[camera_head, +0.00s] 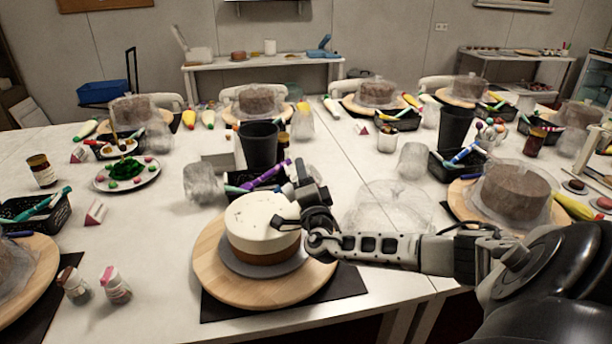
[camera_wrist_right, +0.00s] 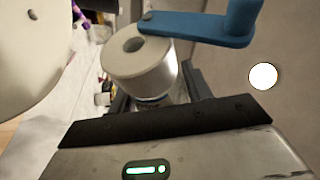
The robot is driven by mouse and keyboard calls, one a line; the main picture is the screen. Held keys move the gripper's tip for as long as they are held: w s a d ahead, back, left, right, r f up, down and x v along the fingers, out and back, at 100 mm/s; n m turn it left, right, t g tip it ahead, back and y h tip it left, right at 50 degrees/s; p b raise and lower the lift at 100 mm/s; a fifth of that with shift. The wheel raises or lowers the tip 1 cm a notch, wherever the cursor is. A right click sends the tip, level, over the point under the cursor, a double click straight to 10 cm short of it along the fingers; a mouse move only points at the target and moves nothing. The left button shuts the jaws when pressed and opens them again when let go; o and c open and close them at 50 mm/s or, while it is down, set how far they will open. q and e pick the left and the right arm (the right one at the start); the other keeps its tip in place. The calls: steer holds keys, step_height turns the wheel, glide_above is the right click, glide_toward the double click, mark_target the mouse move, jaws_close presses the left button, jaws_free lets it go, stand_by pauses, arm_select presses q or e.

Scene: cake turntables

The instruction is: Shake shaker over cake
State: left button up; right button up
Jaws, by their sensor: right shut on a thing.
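The cake (camera_head: 262,216), with a smooth cream top, a brown base and a few dark specks on top, sits on a grey board on a round wooden turntable (camera_head: 216,278). My right gripper (camera_head: 300,208) is over the right side of the cake. In the right wrist view it is shut on the shaker (camera_wrist_right: 148,68), a small pale bottle with a hole in its white top, between dark fingers. The cake's pale top (camera_wrist_right: 28,55) shows at the left there. In the head view the shaker is mostly hidden by the gripper. My left gripper is not in view.
Two small jars (camera_head: 116,287) stand left of the turntable. A black cup (camera_head: 259,146), purple pen and clear cup (camera_head: 204,183) are behind the cake. More covered cakes (camera_head: 513,192) stand around. A blue object (camera_wrist_right: 200,28) crosses the wrist view.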

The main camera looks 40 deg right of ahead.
steer(key=shift+r+n+t, duration=0.3)
steer(key=shift+n, duration=0.2)
steer(key=shift+d+r, duration=0.2)
steer(key=shift+d, duration=0.15)
steer(key=shift+a+f, duration=0.2)
steer(key=shift+a, duration=0.2)
steer(key=shift+w+a+r+n, duration=0.15)
steer(key=shift+r+n, duration=0.1)
steer(key=shift+n, duration=0.45)
